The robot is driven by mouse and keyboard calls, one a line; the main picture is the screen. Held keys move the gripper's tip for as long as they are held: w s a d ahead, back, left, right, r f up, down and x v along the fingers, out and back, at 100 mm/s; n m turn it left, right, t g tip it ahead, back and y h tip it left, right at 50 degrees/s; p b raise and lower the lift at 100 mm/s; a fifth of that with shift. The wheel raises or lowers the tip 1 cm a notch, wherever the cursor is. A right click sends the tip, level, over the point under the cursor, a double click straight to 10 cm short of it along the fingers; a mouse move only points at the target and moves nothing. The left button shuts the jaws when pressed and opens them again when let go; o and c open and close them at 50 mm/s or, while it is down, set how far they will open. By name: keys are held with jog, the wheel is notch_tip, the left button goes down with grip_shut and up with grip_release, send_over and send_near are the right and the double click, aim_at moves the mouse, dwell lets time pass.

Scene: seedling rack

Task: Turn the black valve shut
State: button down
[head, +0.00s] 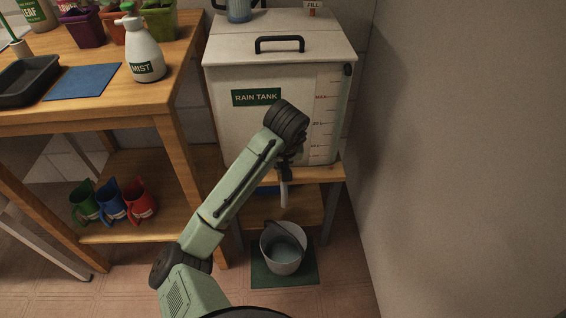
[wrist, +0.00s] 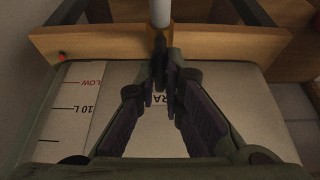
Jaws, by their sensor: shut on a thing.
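My gripper (head: 287,164) is at the front of the rain tank (head: 227,118), low down and just above the pale spout (head: 284,195). In the wrist view my gripper's two fingers (wrist: 162,82) are close together around the black valve (wrist: 160,43), shut on it. The valve is mostly hidden by the fingers, so its exact angle cannot be told. The spout also shows in the wrist view (wrist: 160,12), beyond the valve. In the head view the valve is hidden behind my gripper and wrist.
A bucket (head: 269,256) with water stands on a green mat (head: 262,277) below the spout. The tank rests on a wooden stand (head: 328,172). A wall bounds the right.

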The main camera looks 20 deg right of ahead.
jog(key=shift+m, duration=0.3)
jog(key=m, duration=0.2)
jog(key=m+h+p, duration=0.1)
jog(key=shift+a+m+g+h, duration=0.1)
jog(key=shift+m+g+h, duration=0.2)
jog(key=shift+m+g, duration=0.1)
jog(key=m+g+h+p, duration=0.1)
jog(key=m, duration=0.3)
jog(key=shift+w+p, duration=0.15)
jog(key=shift+p, duration=0.15)
jog(key=m+g, duration=0.1)
jog(key=m, duration=0.1)
jog(key=m+g+p, duration=0.1)
jog(key=m, duration=0.2)
jog(key=shift+w+h, duration=0.1)
jog(key=shift+h, duration=0.2)
jog(key=shift+w+a+m+g, duration=0.1)
jog(key=shift+m+g, duration=0.7)
jog(key=shift+m, duration=1.5)
jog(key=c, duration=1.7)
grip_release()
